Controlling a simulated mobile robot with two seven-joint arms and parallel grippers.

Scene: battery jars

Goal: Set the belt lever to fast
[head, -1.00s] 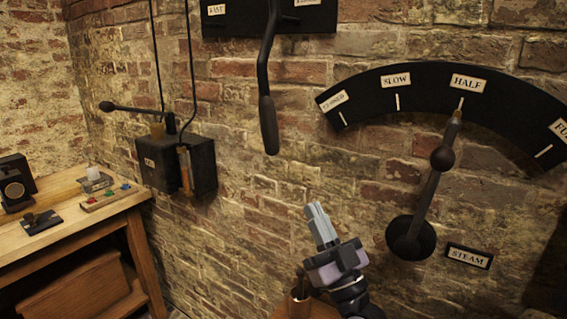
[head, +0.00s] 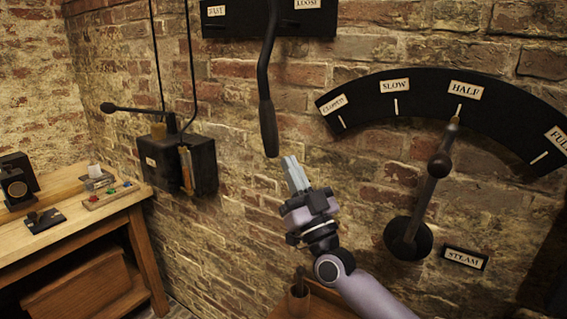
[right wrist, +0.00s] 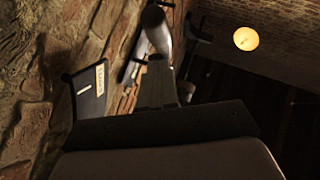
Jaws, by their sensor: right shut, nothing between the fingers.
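The belt lever (head: 268,127) is a dark bent rod with a thick grip. It hangs down in front of a black wall plate (head: 252,24) labelled FAST at left and LOOSE at right. The lever's rod crosses the plate nearer the LOOSE label (head: 307,4). My right gripper (head: 292,167) is shut and empty, just below and right of the grip's lower end in the head view, with a small gap in the picture. In the right wrist view a rounded dark grip (right wrist: 155,27) shows beyond the fingers. My left gripper is not in view.
Right of it, a steam lever (head: 431,185) points at HALF on a curved black scale (head: 437,90). At left are a black wall box (head: 178,165) with its own lever and a wooden bench (head: 70,222).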

